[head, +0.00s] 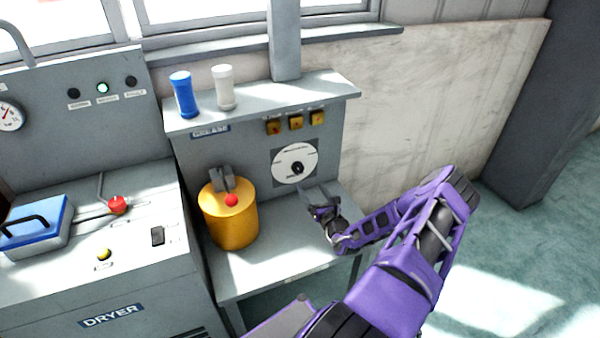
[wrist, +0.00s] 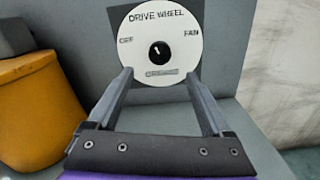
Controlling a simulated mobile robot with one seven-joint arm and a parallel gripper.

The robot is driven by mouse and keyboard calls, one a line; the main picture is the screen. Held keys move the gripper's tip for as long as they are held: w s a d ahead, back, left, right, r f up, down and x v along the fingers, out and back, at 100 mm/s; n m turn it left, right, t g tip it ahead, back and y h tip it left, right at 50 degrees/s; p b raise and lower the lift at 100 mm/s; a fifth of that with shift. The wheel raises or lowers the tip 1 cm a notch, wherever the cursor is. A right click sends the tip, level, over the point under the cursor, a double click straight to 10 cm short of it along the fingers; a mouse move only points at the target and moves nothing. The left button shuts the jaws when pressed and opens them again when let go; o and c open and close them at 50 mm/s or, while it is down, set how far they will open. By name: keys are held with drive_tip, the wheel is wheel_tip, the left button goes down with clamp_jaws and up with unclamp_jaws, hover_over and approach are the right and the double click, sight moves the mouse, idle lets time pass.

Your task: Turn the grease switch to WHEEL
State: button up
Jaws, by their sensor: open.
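The switch is a round white dial (head: 285,168) on the upright grey panel. It also shows in the wrist view (wrist: 140,60), with "DRIVE WHEEL" at the top, a word like "OFF" at the left and "FAN" at the right. A small bottom label is too blurred to read. Its black centre knob (wrist: 160,52) has a pale mark pointing roughly up, slightly left. My gripper (wrist: 158,76) is open and empty, its fingers pointing at the dial's lower half. The knob lies above and between the fingertips, apart from them. In the head view, my gripper (head: 313,198) is just below the dial.
A yellow drum (head: 232,222) with a red knob stands left of my gripper on the grey bench (head: 262,272). A blue cylinder (head: 183,95) and a white one (head: 224,88) stand on the shelf above. Three yellow switch boxes (head: 296,122) sit above the dial. The dryer console (head: 140,265) is further left.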

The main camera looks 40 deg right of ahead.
sight(299, 170)
drive_tip(key=x, duration=1)
drive_tip(key=shift+w+a+b, duration=0.1)
drive_tip(key=shift+b, duration=0.3)
clamp_jaws()
drive_tip(key=m, duration=0.4)
drive_tip(key=shift+f+b, duration=0.1)
drive_tip(key=shift+b, duration=0.2)
drive_tip(key=shift+m, duration=2.3)
